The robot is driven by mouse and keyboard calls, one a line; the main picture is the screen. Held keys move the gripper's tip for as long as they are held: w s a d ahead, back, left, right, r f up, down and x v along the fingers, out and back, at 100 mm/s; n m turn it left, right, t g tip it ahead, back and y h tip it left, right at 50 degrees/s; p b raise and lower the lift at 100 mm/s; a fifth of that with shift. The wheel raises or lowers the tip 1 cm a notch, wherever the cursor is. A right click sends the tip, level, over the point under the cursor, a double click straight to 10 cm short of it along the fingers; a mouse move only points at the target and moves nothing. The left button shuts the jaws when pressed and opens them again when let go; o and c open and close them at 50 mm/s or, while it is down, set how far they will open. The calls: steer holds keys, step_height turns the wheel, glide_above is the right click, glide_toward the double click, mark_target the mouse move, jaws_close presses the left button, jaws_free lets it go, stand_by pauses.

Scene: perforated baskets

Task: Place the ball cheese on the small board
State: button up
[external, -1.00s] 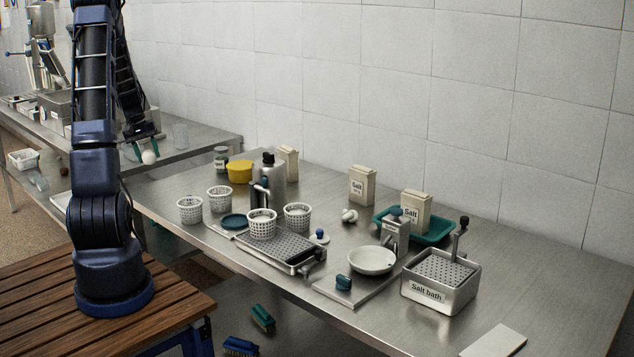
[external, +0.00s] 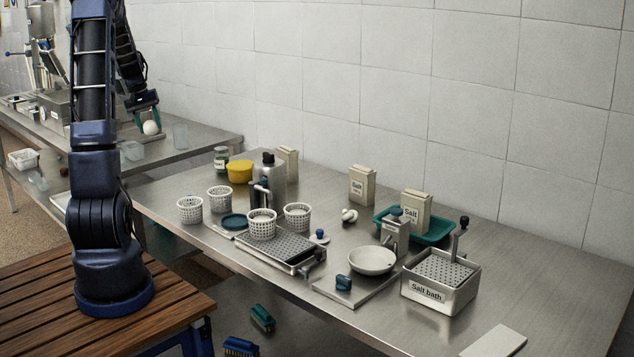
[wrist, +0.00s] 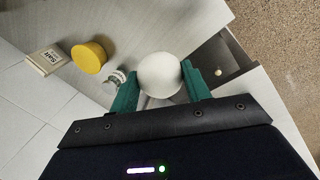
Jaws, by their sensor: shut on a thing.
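My gripper (external: 147,124) is shut on a white ball cheese (external: 151,128) at the far left in the external view. In the wrist view the cheese (wrist: 160,75) sits between the two green fingers of my gripper (wrist: 154,72) and appears raised above the surfaces. A pale, flat board (external: 497,341) lies bare at the front right of the steel table, far from my gripper. I cannot tell for sure that it is the small board.
The steel table (external: 560,265) holds white perforated baskets (external: 190,210), a yellow tub (external: 240,171), a white bowl (external: 371,261), a salt bath (external: 428,294) and salt packs (external: 362,186). Clear containers (external: 181,135) stand on the rear table. The steel table's right side is mostly clear.

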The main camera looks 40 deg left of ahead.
steer(key=w+d+r+m+g, duration=0.1)
steer(key=w+d+m, duration=0.4)
steer(key=w+d, duration=1.9)
steer(key=w+d+m+g+h, duration=0.1)
steer(key=w+d+m, duration=0.35)
steer(key=d, duration=1.35)
steer(key=w+d+m, duration=0.1)
steer(key=w+d, duration=0.6)
steer(key=d, duration=1.1)
steer(key=s+d+m, duration=0.2)
steer(key=d+m, duration=0.1)
steer(key=d, duration=1.5)
steer(key=m+g, duration=0.2)
steer(key=m, duration=0.5)
glide_above(495, 347)
steer(key=shift+n+y, duration=0.25)
steer(key=shift+y, duration=0.05)
steer(key=f, duration=1.9)
steer(key=shift+w+a+f, duration=0.3)
steer(key=shift+w+a, duration=0.05)
